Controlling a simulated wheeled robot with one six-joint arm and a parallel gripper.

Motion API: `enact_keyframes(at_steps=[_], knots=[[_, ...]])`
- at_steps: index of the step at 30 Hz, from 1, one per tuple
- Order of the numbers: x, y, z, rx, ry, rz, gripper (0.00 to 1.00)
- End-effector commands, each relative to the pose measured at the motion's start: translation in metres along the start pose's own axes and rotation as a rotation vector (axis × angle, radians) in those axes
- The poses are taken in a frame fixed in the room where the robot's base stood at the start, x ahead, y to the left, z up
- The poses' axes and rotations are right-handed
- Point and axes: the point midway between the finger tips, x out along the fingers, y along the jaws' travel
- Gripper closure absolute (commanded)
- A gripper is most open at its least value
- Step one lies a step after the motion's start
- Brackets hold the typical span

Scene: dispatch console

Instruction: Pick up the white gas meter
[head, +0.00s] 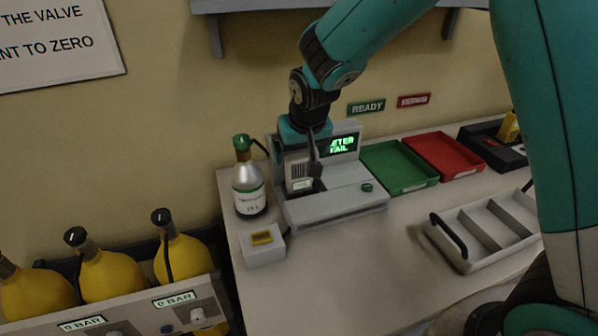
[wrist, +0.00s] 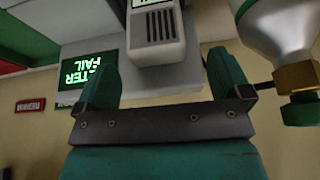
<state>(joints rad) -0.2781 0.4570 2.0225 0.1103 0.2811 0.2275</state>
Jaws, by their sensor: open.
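No contact shows.
The console screen (head: 343,145) shows green text ending in "FAIL". A bottle with a green cap (head: 249,187) stands close left of the meter. A green tray (head: 398,167) and a red tray (head: 444,156) lie to the right. A divided tray (head: 470,258) sits in front.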

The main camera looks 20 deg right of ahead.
Motion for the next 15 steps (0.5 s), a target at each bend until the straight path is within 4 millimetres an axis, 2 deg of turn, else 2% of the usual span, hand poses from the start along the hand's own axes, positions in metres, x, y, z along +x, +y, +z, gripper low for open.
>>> enact_keyframes(at_steps=[4,12,15], knots=[[0.010,0.001,-0.001,0.000,-0.003,0.000,0.04],[0.047,0.004,-0.004,-0.001,-0.004,0.000,0.04],[0.053,0.004,-0.004,-0.001,-0.001,-0.001,0.04]])
